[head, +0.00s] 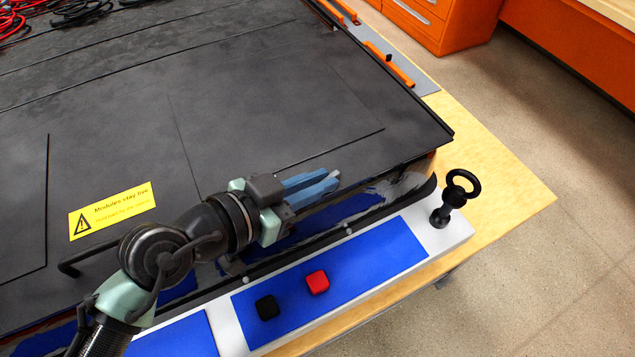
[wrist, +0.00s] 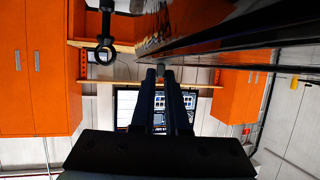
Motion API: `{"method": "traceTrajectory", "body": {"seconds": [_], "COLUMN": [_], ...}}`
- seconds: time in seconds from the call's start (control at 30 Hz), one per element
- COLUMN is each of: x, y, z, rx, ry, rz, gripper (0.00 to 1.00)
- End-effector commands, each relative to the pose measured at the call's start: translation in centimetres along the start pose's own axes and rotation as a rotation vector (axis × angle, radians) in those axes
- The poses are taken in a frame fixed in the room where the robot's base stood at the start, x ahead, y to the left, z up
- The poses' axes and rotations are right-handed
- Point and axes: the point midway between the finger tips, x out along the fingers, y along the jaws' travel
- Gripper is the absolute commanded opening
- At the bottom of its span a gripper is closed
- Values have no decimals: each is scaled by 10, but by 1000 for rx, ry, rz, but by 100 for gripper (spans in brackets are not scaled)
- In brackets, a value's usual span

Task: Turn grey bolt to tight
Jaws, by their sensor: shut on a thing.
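My gripper (head: 325,183) has blue fingers and reaches out level over the near right edge of the dark battery pack (head: 270,100). The fingers are closed together on a small light grey piece, which I take for the grey bolt (head: 336,174); only its end shows past the fingertips. In the wrist view my gripper (wrist: 163,74) shows dark, with the grey piece at its tips. Most of it is hidden by the fingers. Its turn angle and seating cannot be told.
A black ring-handled piece (head: 455,197) stands upright on the white bench strip, right of my gripper. A red block (head: 317,282) and a black block (head: 267,307) lie on the blue mat (head: 395,248). A yellow warning label (head: 112,210) lies on the pack. Bare floor is at right.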

Motion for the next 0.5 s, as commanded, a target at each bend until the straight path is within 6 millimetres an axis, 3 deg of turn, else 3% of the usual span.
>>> {"method": "traceTrajectory", "body": {"seconds": [0.3, 0.33, 0.47, 0.5], "x": [0, 0, 0, 0], "y": [1, 1, 0, 0], "z": [4, 4, 3, 3], "rx": [-1, -1, -1, -1], "ry": [-12, -11, -9, -8], "rz": [4, 4, 3, 3], "gripper": [0, 18, 41, 42]}}
